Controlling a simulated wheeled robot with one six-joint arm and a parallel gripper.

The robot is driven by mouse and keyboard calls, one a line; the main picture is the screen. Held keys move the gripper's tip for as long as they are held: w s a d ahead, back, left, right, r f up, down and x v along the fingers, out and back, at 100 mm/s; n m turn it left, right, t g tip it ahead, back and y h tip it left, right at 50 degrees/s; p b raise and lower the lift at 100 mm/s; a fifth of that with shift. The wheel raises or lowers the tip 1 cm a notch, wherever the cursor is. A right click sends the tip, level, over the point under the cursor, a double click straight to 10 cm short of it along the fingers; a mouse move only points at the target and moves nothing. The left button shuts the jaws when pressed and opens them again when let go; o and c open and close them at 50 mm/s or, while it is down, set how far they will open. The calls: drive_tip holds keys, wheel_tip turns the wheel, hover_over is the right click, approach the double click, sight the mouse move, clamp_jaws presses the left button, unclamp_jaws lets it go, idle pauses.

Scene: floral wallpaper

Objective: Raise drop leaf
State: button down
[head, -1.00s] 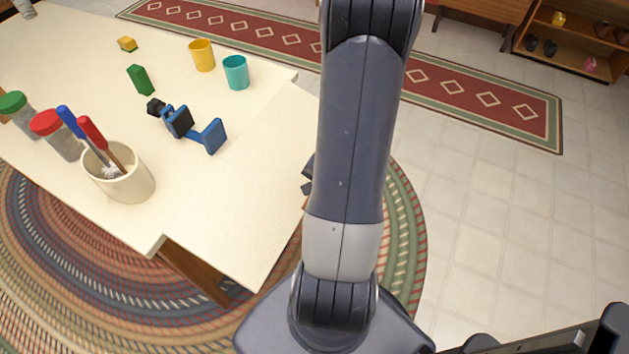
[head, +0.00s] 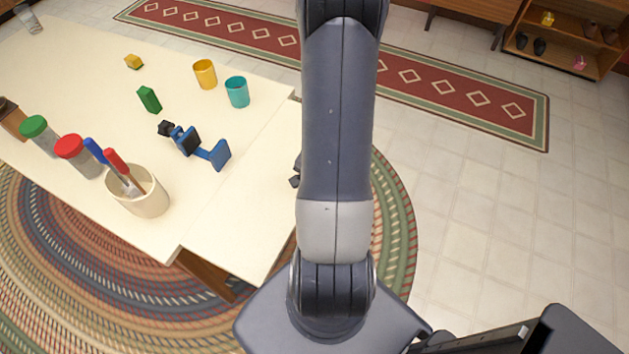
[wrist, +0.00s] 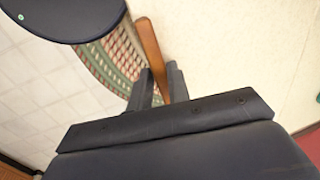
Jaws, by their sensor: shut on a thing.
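The drop leaf (head: 232,228) is the cream panel along the near right side of the cream table (head: 120,90), beyond a faint seam. It looks close to level with the tabletop; its exact angle is hard to tell. My gripper (wrist: 162,88) is at the leaf's outer right edge, mostly hidden behind my arm in the head view. In the wrist view its fingers are shut on a brown wooden strip (wrist: 150,45) that runs beside a cream surface.
A blue clamp-like object (head: 195,145), a green block (head: 149,99), a yellow cup (head: 204,74), a teal cup (head: 237,92) and a utensil crock (head: 143,195) stand on the tabletop. A braided rug (head: 90,270) lies below. Tiled floor at right is open.

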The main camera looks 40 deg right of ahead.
drive_tip(key=shift+w+r, duration=0.4)
drive_tip(key=shift+r, duration=0.4)
drive_tip(key=shift+w, duration=0.1)
drive_tip(key=c, duration=1.4)
unclamp_jaws()
drive_tip(key=shift+w+a+f, duration=0.1)
drive_tip(key=shift+w+a, duration=0.05)
drive_tip(key=shift+a, duration=0.05)
drive_tip(key=shift+s+d+f, duration=0.1)
drive_tip(key=shift+s, duration=0.1)
wheel_tip(320, 180, up, 11)
drive_tip(key=s+p, duration=0.2)
drive_tip(key=shift+d+f+p, duration=0.2)
drive_tip(key=shift+d+p, duration=0.15)
drive_tip(key=shift+p, duration=0.05)
drive_tip(key=shift+f, duration=0.1)
drive_tip(key=f, duration=0.3)
drive_tip(key=w+f+b, duration=0.1)
drive_tip(key=f, duration=0.3)
drive_tip(key=w+f+b, duration=0.1)
drive_tip(key=f, duration=0.2)
drive_tip(key=shift+a+f, duration=0.25)
drive_tip(key=shift+a, duration=0.15)
